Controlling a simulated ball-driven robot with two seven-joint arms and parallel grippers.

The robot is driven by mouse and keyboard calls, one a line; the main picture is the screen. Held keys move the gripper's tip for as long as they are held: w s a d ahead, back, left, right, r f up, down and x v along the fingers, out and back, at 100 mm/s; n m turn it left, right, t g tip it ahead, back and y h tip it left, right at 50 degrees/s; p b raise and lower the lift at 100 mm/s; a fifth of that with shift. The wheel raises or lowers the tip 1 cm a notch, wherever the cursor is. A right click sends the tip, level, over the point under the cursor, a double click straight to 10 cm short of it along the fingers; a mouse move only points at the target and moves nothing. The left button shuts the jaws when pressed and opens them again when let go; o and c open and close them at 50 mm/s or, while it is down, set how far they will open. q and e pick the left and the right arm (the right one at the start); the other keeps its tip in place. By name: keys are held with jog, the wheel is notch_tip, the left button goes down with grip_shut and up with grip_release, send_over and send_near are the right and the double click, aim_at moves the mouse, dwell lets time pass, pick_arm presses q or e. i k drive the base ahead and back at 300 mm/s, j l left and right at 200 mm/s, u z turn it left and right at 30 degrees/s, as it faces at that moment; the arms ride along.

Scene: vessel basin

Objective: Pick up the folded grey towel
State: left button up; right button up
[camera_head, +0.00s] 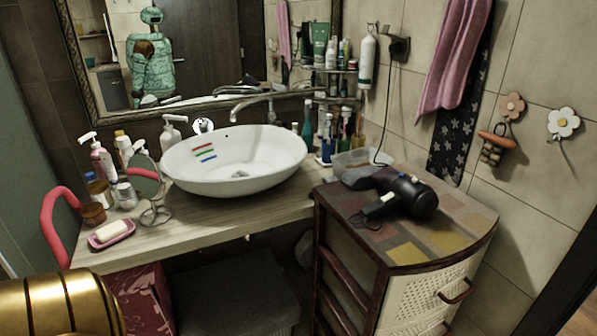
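A small dark grey item (357,178), which may be the folded grey towel, lies on the cabinet top at the right, between a clear plastic box and a black hair dryer (408,195). Its far side meets the box, and the dryer partly hides its right end; I cannot tell for sure that it is cloth. Neither of my grippers is in view. A gold rounded part at the bottom left looks like my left arm; its gripper does not show.
The cabinet (440,240) has a patterned top. The clear box (362,160) stands at its back. A white basin (235,160) sits on the wooden counter (205,217). Bottles, a round mirror (147,184) and a soap dish (111,236) crowd the counter's left. A pink towel (455,55) hangs on the wall.

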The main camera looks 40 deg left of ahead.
aim_at(357, 178)
jog(key=u, duration=0.95)
